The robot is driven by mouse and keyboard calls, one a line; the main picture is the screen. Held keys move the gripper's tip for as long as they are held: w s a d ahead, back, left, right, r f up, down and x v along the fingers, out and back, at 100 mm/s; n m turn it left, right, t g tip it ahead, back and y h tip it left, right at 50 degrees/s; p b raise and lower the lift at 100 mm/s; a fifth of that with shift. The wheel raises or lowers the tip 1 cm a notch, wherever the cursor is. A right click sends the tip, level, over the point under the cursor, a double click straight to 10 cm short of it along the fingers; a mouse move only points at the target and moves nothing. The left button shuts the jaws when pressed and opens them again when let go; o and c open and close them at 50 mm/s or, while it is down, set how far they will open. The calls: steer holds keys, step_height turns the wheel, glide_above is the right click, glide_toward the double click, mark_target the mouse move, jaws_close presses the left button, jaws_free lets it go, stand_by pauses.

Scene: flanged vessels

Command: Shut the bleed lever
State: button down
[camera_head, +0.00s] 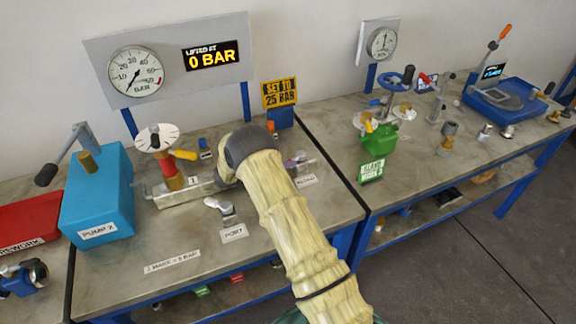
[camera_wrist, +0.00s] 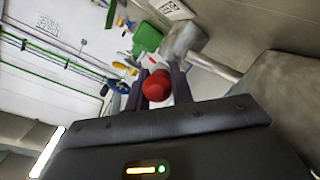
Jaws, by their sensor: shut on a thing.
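In the wrist view my gripper (camera_wrist: 157,78) has its two dark fingers on either side of a round red knob (camera_wrist: 156,87) and is shut on it. The knob looks like the end of the bleed lever; the lever's shaft and its angle are hidden behind the knob and fingers. In the head view my cream-sleeved arm reaches over the middle bench and hides the gripper and knob. The display (camera_head: 211,57) reads 0 BAR beside a round dial gauge (camera_head: 136,75).
On the bench (camera_head: 130,270) stand a blue PUMP 2 box (camera_head: 98,200), a red and yellow valve column (camera_head: 170,175), a PORT fitting (camera_head: 227,214) and a SET TO 25 BAR sign (camera_head: 279,93).

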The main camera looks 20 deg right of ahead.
steer(key=shift+a, duration=0.1)
steer(key=c, duration=1.2)
jaws_free()
steer(key=shift+r, duration=0.15)
step_height(320, 180, up, 9)
steer(key=shift+r+b, duration=0.1)
steer(key=shift+b, duration=0.65)
steer(key=shift+w+r, duration=0.15)
steer(key=shift+r, duration=0.1)
